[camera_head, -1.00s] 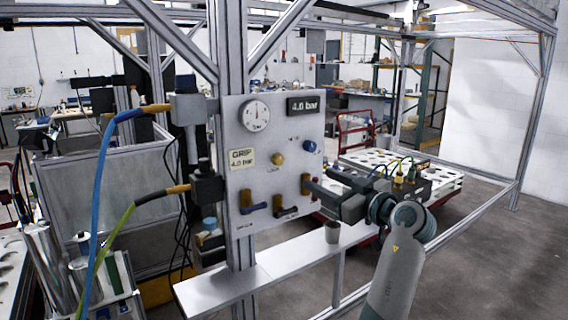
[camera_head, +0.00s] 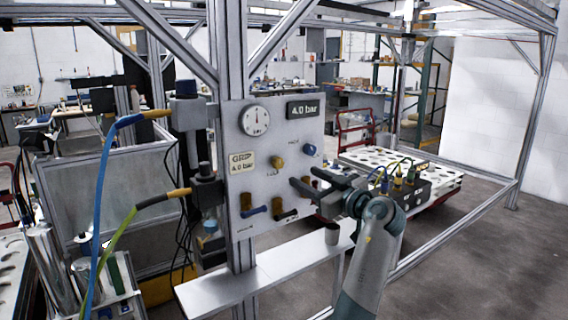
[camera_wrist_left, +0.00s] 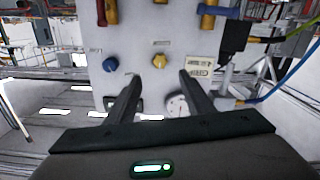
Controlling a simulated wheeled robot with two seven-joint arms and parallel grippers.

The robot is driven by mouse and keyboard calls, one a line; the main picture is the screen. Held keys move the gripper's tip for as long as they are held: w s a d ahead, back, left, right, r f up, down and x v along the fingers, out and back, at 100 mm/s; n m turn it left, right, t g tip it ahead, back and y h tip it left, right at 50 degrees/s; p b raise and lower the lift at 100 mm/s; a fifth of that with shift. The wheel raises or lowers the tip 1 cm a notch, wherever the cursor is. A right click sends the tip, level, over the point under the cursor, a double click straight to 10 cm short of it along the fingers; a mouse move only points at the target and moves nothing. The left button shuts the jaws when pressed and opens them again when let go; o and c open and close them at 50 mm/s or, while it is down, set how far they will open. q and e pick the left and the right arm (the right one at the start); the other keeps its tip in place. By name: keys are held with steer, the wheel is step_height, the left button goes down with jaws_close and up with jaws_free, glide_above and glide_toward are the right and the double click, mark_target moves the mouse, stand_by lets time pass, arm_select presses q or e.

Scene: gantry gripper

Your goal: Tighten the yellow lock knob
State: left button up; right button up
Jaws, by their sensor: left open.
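The yellow lock knob (camera_head: 277,162) sits on the pale upright panel (camera_head: 240,195), right of the GRIP label and below the dial. It also shows in the left wrist view (camera_wrist_left: 160,60), between and beyond the two fingertips. My left gripper (camera_head: 302,177) is open and empty, to the right of and slightly below the yellow knob in the head view. Its fingers, seen in the left wrist view (camera_wrist_left: 157,76), point at the panel and appear apart from the knob. My right gripper is not in view.
A blue knob (camera_head: 310,150) is close on the right of the yellow one. Lever handles (camera_head: 278,208) stick out along the panel's lower part, near my fingers. Hoses and a gantry post are at the left.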

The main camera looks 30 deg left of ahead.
mark_target(280, 164)
arm_select(q)
steer(key=p+x, duration=0.4)
steer(key=x, duration=0.6)
steer(key=shift+r, duration=0.15)
steer(key=shift+x, duration=0.8)
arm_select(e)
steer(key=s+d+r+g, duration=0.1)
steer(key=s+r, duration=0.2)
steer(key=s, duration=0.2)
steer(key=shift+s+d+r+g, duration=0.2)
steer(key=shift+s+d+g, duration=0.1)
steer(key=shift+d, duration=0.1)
arm_select(q)
steer(key=c, duration=1)
